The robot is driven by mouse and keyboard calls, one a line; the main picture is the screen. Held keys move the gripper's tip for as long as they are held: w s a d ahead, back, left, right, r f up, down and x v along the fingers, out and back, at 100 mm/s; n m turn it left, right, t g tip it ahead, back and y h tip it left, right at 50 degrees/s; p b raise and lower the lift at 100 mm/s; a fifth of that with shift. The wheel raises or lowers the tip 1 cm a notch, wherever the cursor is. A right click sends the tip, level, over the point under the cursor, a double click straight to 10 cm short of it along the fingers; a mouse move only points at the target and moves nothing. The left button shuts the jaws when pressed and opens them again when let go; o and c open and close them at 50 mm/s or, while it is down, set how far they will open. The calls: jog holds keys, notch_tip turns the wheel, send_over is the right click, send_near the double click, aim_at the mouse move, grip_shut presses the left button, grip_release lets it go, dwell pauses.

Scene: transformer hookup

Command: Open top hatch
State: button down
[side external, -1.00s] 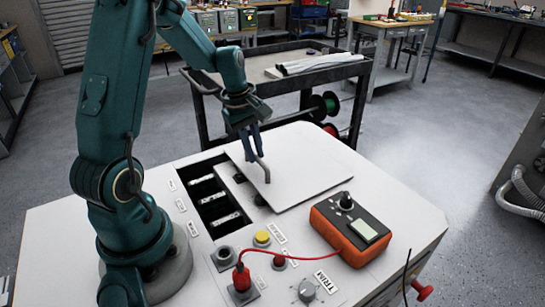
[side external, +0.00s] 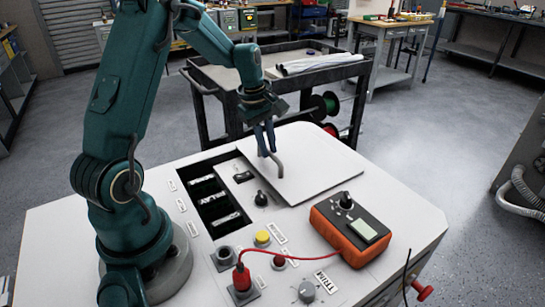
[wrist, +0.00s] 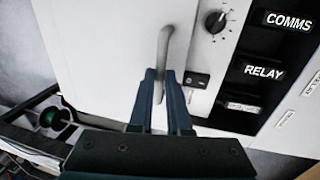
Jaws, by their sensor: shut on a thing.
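The top hatch (side external: 315,170) is a flat white sliding panel on top of the white cabinet, with a bent grey handle (side external: 278,165) near its left edge. In the wrist view the handle (wrist: 164,55) rises between my fingers. My gripper (side external: 265,150) is shut on the handle, with its fingers pointing down; its fingertips also show in the wrist view (wrist: 160,75). Left of the hatch, an open recess shows slots marked COMMS (wrist: 288,20) and RELAY (wrist: 264,70). A black knob (side external: 261,198) and a small switch (side external: 243,176) lie uncovered beside the panel.
An orange meter (side external: 350,230) with a red lead stands in front of the hatch. The lead runs to a red plug (side external: 241,278). Yellow button (side external: 262,238) and TRIM knob (side external: 307,291) sit at the front. A dark cart (side external: 290,75) stands behind the cabinet.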

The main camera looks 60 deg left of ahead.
jog(key=shift+w, duration=0.75)
jog(key=shift+r, duration=0.1)
jog(key=c, duration=0.9)
grip_release()
jog(key=shift+o, duration=0.2)
jog(key=shift+s, duration=0.1)
jog(key=shift+s+r, duration=0.25)
jog(key=shift+r, duration=1)
jog(key=shift+s+r, duration=0.2)
jog(key=shift+r, duration=1.05)
